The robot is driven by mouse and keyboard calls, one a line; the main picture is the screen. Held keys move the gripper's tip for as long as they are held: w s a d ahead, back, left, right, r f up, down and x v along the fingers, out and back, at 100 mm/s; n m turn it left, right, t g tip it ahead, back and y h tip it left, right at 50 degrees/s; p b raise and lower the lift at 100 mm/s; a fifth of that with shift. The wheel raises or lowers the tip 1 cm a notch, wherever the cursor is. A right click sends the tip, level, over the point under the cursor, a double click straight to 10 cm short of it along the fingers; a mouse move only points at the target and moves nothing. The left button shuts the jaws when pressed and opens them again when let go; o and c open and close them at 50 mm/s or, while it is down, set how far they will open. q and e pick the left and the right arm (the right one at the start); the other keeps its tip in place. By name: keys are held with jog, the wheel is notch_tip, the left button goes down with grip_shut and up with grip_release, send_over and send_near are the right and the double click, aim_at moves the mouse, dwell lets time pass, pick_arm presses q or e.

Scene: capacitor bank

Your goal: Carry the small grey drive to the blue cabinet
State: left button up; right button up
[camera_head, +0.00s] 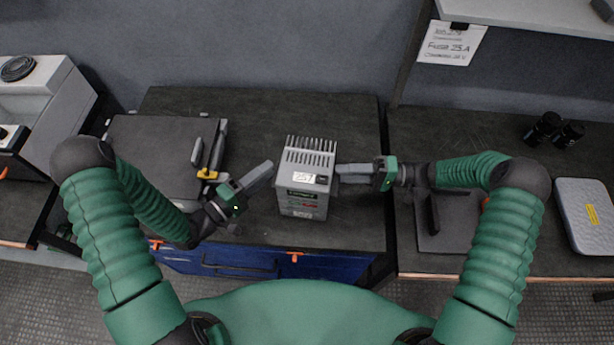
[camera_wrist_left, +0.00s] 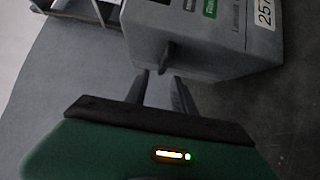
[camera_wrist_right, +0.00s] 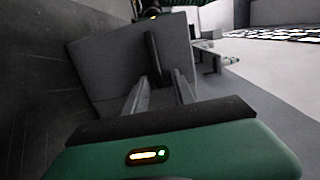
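The small grey drive (camera_head: 305,180) stands upright on a dark worktop, with a finned top and a "257" label. The blue cabinet (camera_head: 230,263) shows below the front edge of this worktop. My left gripper (camera_head: 270,167) is just left of the drive; in the left wrist view its parted fingertips (camera_wrist_left: 160,78) are short of a dark tab on the drive (camera_wrist_left: 225,50). My right gripper (camera_head: 340,173) is at the drive's right side; in the right wrist view its parted fingertips (camera_wrist_right: 160,78) point at a tab on the grey side panel (camera_wrist_right: 110,60). Contact there is unclear.
A dark flat panel (camera_head: 165,150) with a yellow-marked tool lies left on the worktop. Right of a gap, another bench holds black cylinders (camera_head: 555,130), a grey case (camera_head: 590,215) and a dark plate (camera_head: 445,235). A shelf (camera_head: 540,12) overhangs at upper right.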

pick_arm(q)
jog(key=v, duration=0.5)
jog(key=shift+s+a, duration=0.25)
jog(key=shift+s, duration=0.05)
pick_arm(e)
jog(key=d, duration=1.2)
jog(key=shift+w, duration=0.35)
pick_arm(q)
jog(key=shift+s+f, duration=0.1)
pick_arm(e)
jog(key=shift+f, duration=0.15)
